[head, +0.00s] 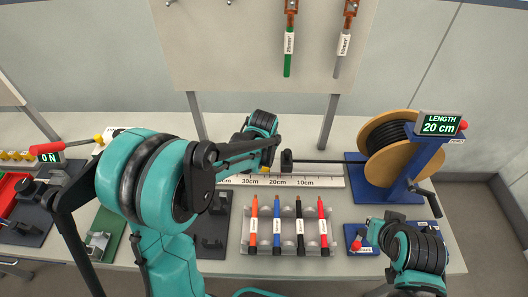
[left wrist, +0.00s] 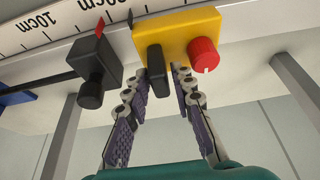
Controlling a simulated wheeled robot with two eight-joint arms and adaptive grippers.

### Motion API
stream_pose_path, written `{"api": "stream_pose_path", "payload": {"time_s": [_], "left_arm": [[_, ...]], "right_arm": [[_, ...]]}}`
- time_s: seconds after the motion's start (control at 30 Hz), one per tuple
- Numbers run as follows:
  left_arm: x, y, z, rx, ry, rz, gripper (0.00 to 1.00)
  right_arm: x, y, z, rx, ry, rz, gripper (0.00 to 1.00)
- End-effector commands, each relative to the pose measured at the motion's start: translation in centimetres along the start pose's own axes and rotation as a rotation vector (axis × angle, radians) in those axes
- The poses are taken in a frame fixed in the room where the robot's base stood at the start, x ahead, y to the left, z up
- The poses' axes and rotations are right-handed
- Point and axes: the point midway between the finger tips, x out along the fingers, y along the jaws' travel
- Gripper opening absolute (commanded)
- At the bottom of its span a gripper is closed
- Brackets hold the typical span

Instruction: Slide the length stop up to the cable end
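The length stop, a yellow block (left wrist: 185,38) with a red knob and a black upright tab (left wrist: 157,65), sits on the ruler rail (left wrist: 60,22). In the head view, a small yellow part of it (head: 265,169) shows beside my left gripper (head: 268,160). In the left wrist view, my left gripper (left wrist: 160,78) has its fingers apart on either side of the tab; I see no clear grip. The black cable (head: 325,161) runs from the reel to a black clamp block (head: 286,160); its end is not clearly visible. The clamp also shows in the left wrist view (left wrist: 92,70), apart from the stop.
The cable reel (head: 390,145) with a "20 cm" display (head: 438,124) stands at right. My right gripper (head: 375,230) is near a blue-based device (head: 362,240) with a red knob.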

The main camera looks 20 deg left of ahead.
Motion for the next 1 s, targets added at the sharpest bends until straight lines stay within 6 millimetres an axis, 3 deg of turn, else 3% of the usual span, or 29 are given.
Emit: {"api": "stream_pose_path", "payload": {"time_s": [0.17,0.5,0.7,1.0], "left_arm": [[-1.0,0.0,0.0,0.0,0.0,0.0,0.24],[-8.0,0.0,0.0,0.0,0.0,0.0,0.24],[-11.0,0.0,0.0,0.001,0.0,0.0,0.24],[-12.0,0.0,0.0,0.0,0.0,0.0,0.24]], "right_arm": [[0.0,0.0,0.0,0.0,0.0,0.0,0.0],[0.0,0.0,0.0,0.0,0.0,0.0,0.0],[0.0,0.0,0.0,0.0,0.0,0.0,0.0],[0.0,0.0,0.0,0.0,0.0,0.0,0.0]]}}
